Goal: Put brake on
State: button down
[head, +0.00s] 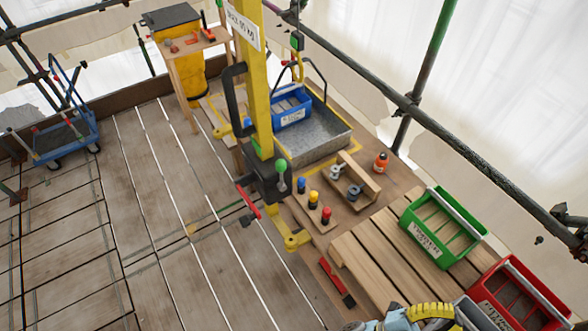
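A yellow hoist post (252,80) stands on a dark base housing (267,177). A lever with a green knob (281,166) stands about upright at the housing's front. A red-handled bar (249,201) juts from the housing's left side, angled down to the right. No part is marked as the brake, so I cannot tell which lever it is or whether it is on. My gripper's fingers are not in view. A blue-grey and yellow part, perhaps of my arm, shows at the bottom edge, far from the levers.
Blue, yellow and red knobs (313,199) stand on a board right of the housing. A blue crate (292,106) is in a metal tray (320,138). Green (441,228) and red (521,296) crates are at right. A blue trolley (66,137) stands left. Middle planks are clear.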

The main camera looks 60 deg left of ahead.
jog(key=w+a+f+g+y+b, duration=0.1)
jog(key=w+a+f+g+y, duration=0.25)
jog(key=a+f+y, duration=0.45)
jog(key=w+a+f+g+y+b, duration=0.2)
jog(key=a+f+g+y, duration=0.15)
jog(key=a, duration=0.75)
jog(key=s+a+r+n+g+y+b, duration=0.1)
jog(key=s+a+g+y, duration=0.4)
jog(key=a, duration=0.6)
jog(key=s+a+r+n+g+y+b, duration=0.1)
jog(key=s+a+r+n+g+y, duration=0.2)
jog(key=s+a+y, duration=0.4)
jog(key=s+a+r+g, duration=0.1)
jog(key=s+a+r, duration=0.1)
jog(key=s+a, duration=0.1)
jog(key=shift+s+a+n+g, duration=0.25)
jog(key=shift+a+n+g, duration=0.15)
jog(key=shift+a, duration=0.4)
